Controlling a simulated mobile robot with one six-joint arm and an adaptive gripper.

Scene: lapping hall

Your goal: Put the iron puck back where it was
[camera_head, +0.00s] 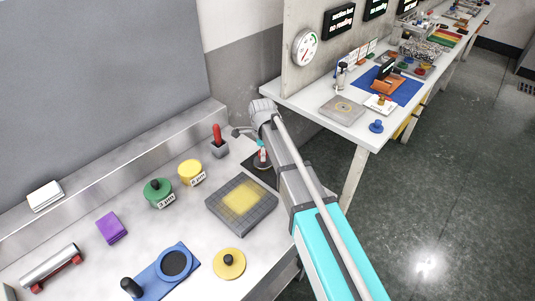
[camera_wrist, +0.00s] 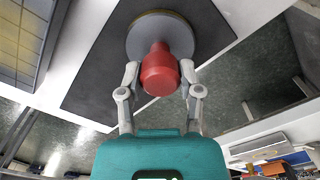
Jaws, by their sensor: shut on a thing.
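The iron puck is a round grey disc (camera_wrist: 140,35) with a red knob (camera_wrist: 160,68), seen in the wrist view. My gripper (camera_wrist: 160,75) has its two fingers on either side of the red knob and is shut on it. The puck is over a dark mat (camera_wrist: 95,75); I cannot tell whether it touches it. In the head view, my gripper (camera_head: 261,155) is at the right end of the near bench, above the dark mat (camera_head: 262,170). My arm hides most of the puck and part of the mat there.
Left of my gripper is a gridded plate (camera_head: 228,220) with a yellow patch. A red-handled grey block (camera_head: 219,148), a yellow tin (camera_head: 189,172) and a green tin (camera_head: 155,198) stand behind it. A yellow disc (camera_head: 229,263) lies in front. Another bench (camera_head: 350,135) stands to the right.

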